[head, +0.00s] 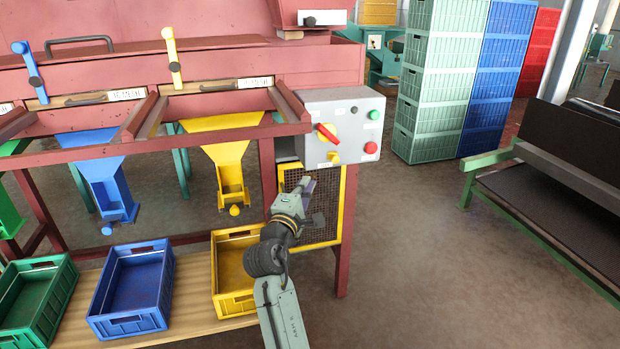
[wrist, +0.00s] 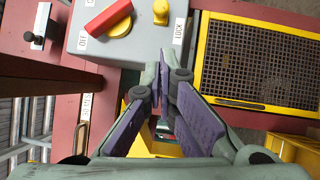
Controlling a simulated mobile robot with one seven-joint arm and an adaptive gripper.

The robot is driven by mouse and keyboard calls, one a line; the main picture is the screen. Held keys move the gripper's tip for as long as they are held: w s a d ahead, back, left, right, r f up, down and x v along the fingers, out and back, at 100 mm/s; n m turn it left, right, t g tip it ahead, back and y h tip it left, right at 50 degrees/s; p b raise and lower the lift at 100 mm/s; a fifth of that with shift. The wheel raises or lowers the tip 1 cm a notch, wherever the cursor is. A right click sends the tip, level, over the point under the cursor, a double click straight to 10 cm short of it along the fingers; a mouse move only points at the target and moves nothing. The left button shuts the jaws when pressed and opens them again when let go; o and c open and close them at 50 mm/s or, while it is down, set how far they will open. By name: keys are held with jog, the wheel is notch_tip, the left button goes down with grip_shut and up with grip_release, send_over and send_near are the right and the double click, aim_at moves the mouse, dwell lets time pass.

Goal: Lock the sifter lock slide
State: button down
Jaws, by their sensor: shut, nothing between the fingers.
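My gripper (head: 306,187) is shut and empty, just below the grey control box (head: 343,112) and in front of the mesh panel. In the wrist view its purple-padded fingers (wrist: 163,90) come together below the box. The box bears a red rotary switch (head: 326,133) on a yellow base and a small yellow knob (head: 333,157), which shows in the wrist view (wrist: 160,12) beside a LOCK label (wrist: 178,30). A white plate with a black knob (head: 309,20) is on the red machine above the box. Which one is the lock slide is not certain.
The yellow-framed mesh panel (head: 324,222) lies close beside my gripper. A yellow crate (head: 234,272) and a blue crate (head: 134,287) stand on the wooden shelf to the left. Red machine posts flank the box.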

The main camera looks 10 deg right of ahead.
jog(key=shift+v, duration=1.85)
jog(key=shift+r, duration=0.1)
